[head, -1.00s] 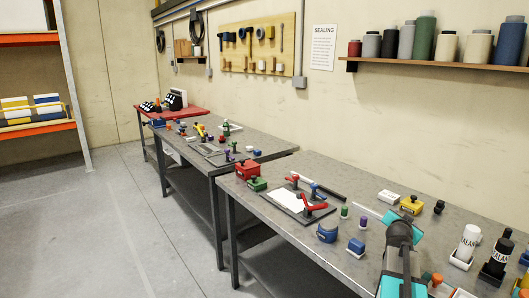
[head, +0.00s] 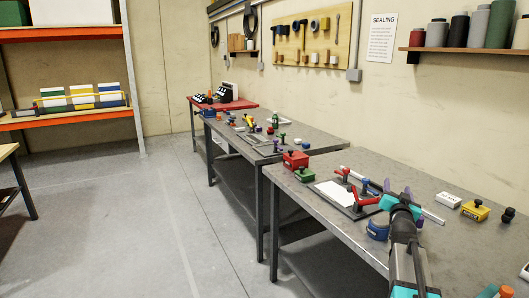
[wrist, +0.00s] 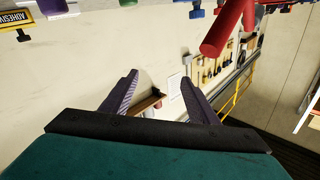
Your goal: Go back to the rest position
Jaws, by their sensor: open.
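My gripper (head: 398,188) is at the right in the head view, over the near grey workbench (head: 455,240). Its two purple fingers are apart with nothing between them. They appear close to the clamp board (head: 345,192) with red and blue clamps and a white sheet; whether they touch anything cannot be told there. In the wrist view the open fingers (wrist: 160,76) point toward the wall, and the picture is upside down. A red cylindrical part (wrist: 228,28) hangs into that view from the top, right of the fingers.
An orange rack (head: 75,118) stands at the left. The floor (head: 175,225) between is clear.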

